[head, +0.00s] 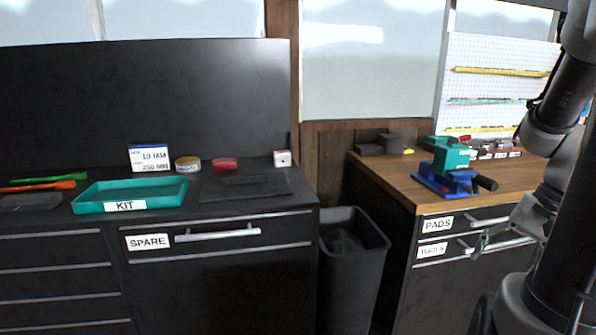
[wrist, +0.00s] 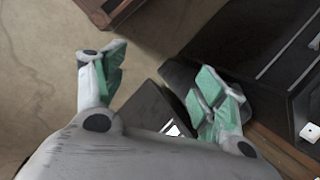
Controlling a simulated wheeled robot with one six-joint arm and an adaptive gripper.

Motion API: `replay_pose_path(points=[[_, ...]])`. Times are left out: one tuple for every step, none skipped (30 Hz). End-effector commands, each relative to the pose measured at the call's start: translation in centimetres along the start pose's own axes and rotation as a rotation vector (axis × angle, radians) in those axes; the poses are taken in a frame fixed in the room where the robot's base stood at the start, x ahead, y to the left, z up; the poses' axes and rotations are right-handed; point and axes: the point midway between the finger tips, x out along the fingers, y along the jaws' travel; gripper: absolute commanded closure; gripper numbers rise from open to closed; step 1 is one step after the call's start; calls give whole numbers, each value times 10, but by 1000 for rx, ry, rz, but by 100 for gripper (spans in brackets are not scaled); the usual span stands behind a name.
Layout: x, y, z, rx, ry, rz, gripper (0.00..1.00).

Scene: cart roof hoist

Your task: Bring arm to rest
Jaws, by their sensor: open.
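My gripper (wrist: 160,100) is open in the wrist view. Its two fingers with green pads stand wide apart, and nothing is held between them. The wrist view looks down past the fingers at the floor and dark furniture. In the head view, my arm stands along the right edge. My gripper also shows there (head: 482,242), low in front of the right cabinet's drawers; whether it touches them I cannot tell.
A teal KIT tray (head: 82,206) sits on the left black cabinet (head: 225,280). A black bin (head: 358,270) stands between the cabinets. A blue and green vise (head: 448,185) is on the wooden top (head: 395,182). Bare floor (wrist: 40,80) shows in the wrist view.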

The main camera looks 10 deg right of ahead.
Motion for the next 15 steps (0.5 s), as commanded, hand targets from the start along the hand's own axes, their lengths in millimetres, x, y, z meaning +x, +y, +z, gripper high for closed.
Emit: replay_pose_path(points=[[-11,-4,9,-133,52,68,29],[-17,-5,13,-209,84,108,29],[-26,-7,17,-309,128,156,29],[-32,-10,21,-381,159,187,29],[-38,-14,25,-453,193,214,29],[-46,-20,30,-543,236,241,29],[-51,-25,34,-605,267,255,29],[-56,-30,40,-664,294,263,29],[-60,-37,47,-733,326,264,29],[-63,-44,53,-780,348,256,29],[-65,-50,60,-820,367,242,29],[-68,-58,67,-867,389,224,29],[-70,-63,72,-897,402,212,29],[-71,-68,75,-922,412,201,29],[-72,-72,80,-950,421,191,29]])
